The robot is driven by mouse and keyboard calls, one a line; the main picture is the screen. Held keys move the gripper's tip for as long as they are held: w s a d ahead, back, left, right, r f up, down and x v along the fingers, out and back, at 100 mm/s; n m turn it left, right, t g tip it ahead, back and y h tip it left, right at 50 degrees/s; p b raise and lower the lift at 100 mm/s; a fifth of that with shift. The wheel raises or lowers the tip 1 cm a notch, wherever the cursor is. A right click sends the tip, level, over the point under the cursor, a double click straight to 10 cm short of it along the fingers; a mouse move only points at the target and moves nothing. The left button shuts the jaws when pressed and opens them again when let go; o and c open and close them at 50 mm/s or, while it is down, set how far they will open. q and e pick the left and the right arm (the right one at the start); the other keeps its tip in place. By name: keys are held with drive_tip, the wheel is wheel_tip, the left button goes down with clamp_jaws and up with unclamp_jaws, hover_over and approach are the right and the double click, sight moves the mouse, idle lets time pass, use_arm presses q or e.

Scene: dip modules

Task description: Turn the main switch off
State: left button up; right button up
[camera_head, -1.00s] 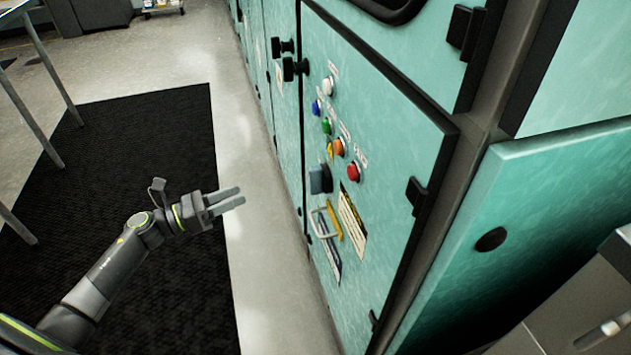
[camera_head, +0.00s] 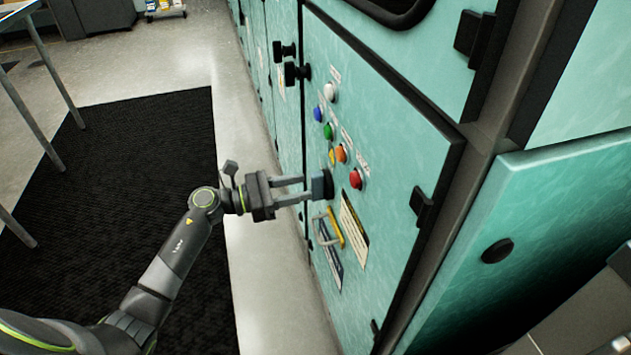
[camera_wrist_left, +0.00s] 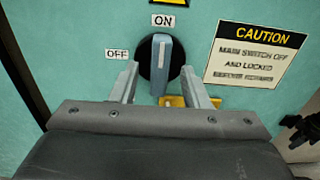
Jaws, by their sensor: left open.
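The main switch (camera_wrist_left: 161,63) is a grey-blue handle on a round black base on the teal cabinet door. In the left wrist view its handle stands upright, pointing at the ON label (camera_wrist_left: 163,20); the OFF label (camera_wrist_left: 117,54) is to its left. In the head view the switch (camera_head: 321,185) sits below the coloured buttons. My left gripper (camera_wrist_left: 162,88) is open, with one finger on each side of the handle's lower part; I cannot tell whether they touch it. It also shows in the head view (camera_head: 304,188).
A red button (camera_head: 355,179) and several other coloured buttons are close above the switch. A metal door handle (camera_head: 322,228) and a yellow part lie just below it. A caution sign (camera_wrist_left: 256,55) is to the right. Open floor lies left of the cabinet.

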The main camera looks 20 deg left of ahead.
sight(315, 184)
use_arm(q)
drive_tip(key=shift+x, duration=2.35)
clamp_jaws()
